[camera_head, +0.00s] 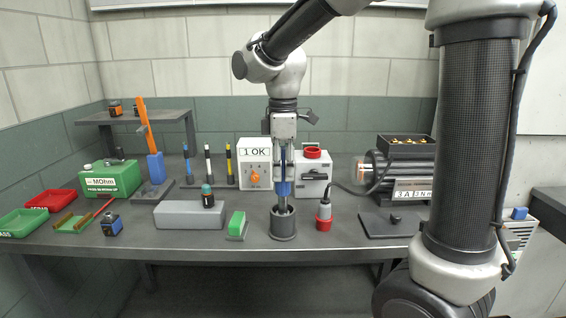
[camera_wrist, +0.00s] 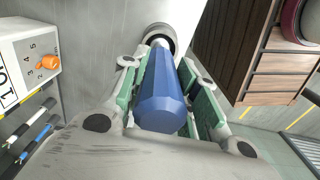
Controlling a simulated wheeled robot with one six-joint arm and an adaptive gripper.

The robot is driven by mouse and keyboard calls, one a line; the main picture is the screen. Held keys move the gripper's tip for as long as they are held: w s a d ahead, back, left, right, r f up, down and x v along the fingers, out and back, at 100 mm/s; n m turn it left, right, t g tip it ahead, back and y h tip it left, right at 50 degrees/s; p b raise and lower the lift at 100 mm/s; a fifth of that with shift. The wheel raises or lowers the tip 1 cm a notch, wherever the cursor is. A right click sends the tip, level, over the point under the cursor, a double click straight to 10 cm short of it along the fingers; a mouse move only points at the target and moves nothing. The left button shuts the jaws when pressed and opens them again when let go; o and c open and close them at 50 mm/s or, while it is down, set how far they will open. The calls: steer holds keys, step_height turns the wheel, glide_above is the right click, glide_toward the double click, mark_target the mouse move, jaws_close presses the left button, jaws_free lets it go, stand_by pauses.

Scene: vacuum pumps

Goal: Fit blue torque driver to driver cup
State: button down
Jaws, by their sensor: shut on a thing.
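The blue torque driver (camera_wrist: 163,95) is held upright between the green-padded fingers of my gripper (camera_wrist: 168,95) in the wrist view. In the head view its blue handle (camera_head: 284,188) shows between and below the fingers of my gripper (camera_head: 284,172). The driver cup (camera_head: 283,225) is a dark grey cylinder standing on the bench straight below. The driver's lower end is at the cup's mouth; I cannot tell how deep it sits. In the wrist view the round cup rim (camera_wrist: 159,36) shows past the driver's far end.
A red-based grey device (camera_head: 324,216) stands close right of the cup. A green block (camera_head: 236,224) and a grey block (camera_head: 190,215) are to the left. Behind are the OK box (camera_head: 256,165) and another pale box (camera_head: 313,178). A pump (camera_head: 405,172) stands at right.

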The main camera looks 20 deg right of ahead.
steer(key=shift+f, duration=1.3)
steer(key=c, duration=1)
jaws_free()
step_height(320, 180, up, 12)
